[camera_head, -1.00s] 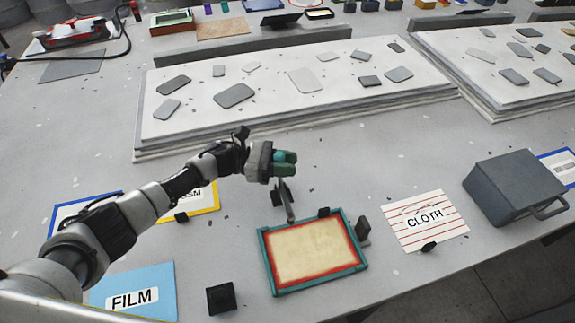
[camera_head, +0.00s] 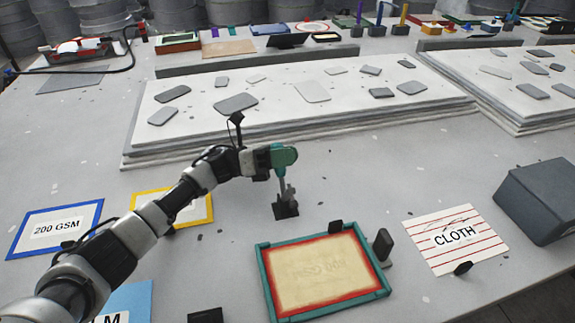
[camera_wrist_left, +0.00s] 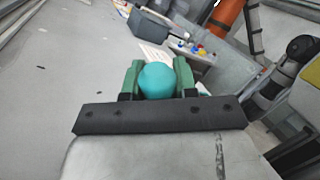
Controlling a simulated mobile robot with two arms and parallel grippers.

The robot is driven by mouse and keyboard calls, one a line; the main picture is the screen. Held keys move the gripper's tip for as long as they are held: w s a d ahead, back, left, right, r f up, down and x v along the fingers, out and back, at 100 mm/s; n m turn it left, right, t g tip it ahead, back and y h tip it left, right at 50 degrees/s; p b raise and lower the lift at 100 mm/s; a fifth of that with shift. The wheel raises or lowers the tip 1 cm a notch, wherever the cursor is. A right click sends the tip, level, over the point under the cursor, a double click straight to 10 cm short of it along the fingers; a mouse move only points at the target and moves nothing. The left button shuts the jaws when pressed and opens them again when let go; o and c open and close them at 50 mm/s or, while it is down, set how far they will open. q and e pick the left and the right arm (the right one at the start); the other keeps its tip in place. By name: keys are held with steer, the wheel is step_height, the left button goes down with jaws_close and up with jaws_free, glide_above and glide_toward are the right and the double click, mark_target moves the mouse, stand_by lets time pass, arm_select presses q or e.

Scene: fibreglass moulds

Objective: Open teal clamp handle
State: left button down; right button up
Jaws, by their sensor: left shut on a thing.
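The teal clamp's round knob (camera_wrist_left: 157,80) sits between the two green fingers of my left gripper (camera_head: 285,155), which is shut on it. In the head view the fingers hide most of the knob. Below the gripper, the clamp's grey stem (camera_head: 283,186) stands roughly upright on a dark base (camera_head: 286,209), just behind a teal-edged mould frame (camera_head: 264,280). The frame has a red border and a cream panel (camera_head: 318,270). My right gripper is not in view.
Other dark clamp pieces stand by the frame's right side (camera_head: 383,244) and back edge (camera_head: 336,227). A CLOTH card (camera_head: 470,255) and a grey box (camera_head: 545,200) lie to the right. Stacked white slabs (camera_head: 260,125) stand behind.

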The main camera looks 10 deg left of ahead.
arm_select(q)
steer(key=shift+w, duration=0.15)
steer(key=c, duration=0.9)
jaws_free()
steer(key=shift+o, duration=0.2)
steer(key=b+v, duration=0.3)
steer(key=v, duration=0.7)
steer(key=shift+f, duration=0.15)
steer(key=shift+a, duration=0.5)
steer(key=shift+c, duration=0.5)
